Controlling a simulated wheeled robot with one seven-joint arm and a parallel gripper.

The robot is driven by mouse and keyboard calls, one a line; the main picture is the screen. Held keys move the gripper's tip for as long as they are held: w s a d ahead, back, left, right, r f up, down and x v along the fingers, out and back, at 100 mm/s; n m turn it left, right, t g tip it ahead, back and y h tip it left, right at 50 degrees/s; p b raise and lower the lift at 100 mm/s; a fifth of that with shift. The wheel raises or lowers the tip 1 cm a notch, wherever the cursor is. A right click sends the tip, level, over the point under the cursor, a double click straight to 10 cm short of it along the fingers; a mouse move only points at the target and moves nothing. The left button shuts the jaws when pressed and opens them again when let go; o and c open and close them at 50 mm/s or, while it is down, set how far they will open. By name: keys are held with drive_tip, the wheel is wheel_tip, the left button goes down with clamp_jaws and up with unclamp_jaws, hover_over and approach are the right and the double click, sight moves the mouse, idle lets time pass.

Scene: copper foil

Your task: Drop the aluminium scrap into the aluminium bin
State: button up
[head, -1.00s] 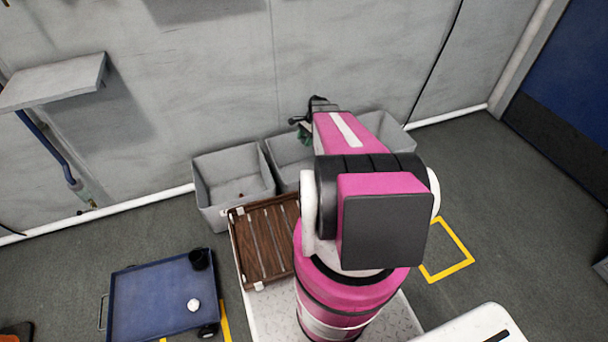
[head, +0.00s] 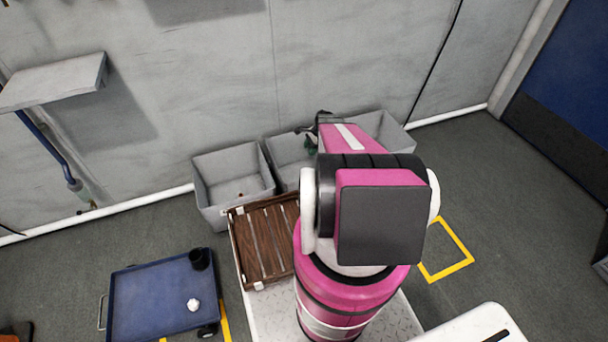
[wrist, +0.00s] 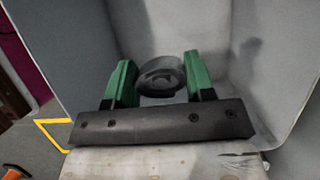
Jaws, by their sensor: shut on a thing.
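My gripper (wrist: 158,78) has green fingers that are closed on a round grey metallic piece (wrist: 162,72), likely the aluminium scrap. In the wrist view the piece sits between the fingers, with the pale walls of a grey bin (wrist: 185,25) behind and around it. In the head view, my arm hides most of the gripper and the piece. Three grey bins stand along the wall: a left bin (head: 212,205), a middle bin (head: 277,150) and a right bin (head: 398,137) partly behind my arm. I see no readable label telling which is for aluminium.
A slatted brown wooden crate (head: 263,240) stands in front of the left bin. Yellow floor tape (head: 452,270) lies at right, with clear floor beyond.

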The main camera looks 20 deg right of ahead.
drive_tip(key=shift+f, duration=0.2)
drive_tip(key=o, duration=1)
drive_tip(key=v, duration=1.1)
drive_tip(key=shift+f, duration=0.1)
